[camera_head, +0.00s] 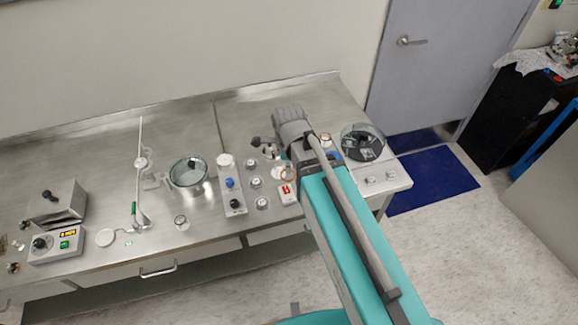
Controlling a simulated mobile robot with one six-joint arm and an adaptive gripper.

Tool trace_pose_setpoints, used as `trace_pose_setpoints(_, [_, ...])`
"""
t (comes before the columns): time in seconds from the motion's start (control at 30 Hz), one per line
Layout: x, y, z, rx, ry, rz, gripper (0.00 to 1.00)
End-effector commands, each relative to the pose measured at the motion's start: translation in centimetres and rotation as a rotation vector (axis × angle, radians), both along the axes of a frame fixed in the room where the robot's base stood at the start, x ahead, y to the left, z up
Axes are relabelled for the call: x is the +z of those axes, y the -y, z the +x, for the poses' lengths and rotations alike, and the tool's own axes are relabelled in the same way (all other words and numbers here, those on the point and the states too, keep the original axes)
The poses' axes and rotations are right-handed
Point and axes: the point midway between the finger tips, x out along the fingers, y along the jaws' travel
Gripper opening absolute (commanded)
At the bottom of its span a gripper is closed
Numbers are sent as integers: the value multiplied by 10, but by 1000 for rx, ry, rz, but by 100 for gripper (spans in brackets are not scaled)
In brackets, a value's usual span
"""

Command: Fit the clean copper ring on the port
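My teal and grey arm reaches from the lower right over the right half of the steel bench. Its grey wrist hangs above the bench, and small dark parts that look like my gripper (262,147) show at its left side. The fingers are too small and partly hidden, so I cannot tell whether they hold anything. A thin copper-coloured ring shape (288,173) shows just below the wrist, partly against my arm; I cannot tell whether it lies on something or is held. Several small metal fittings (256,183) stand left of it. I cannot tell which is the port.
A glass-walled round vessel (362,143) is at right, a glass dish (188,172) at left. A tray with knobs (231,185) stands between. The bench's back strip is clear.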

Motion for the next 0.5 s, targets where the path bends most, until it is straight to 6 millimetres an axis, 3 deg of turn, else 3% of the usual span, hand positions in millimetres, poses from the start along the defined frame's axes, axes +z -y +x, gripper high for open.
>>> trace_pose_setpoints(0.27, [-6, 4, 39, -1, -3, 0, 0])
trace_pose_setpoints(0.5, [-16, 15, 102, -3, -8, 0, 0])
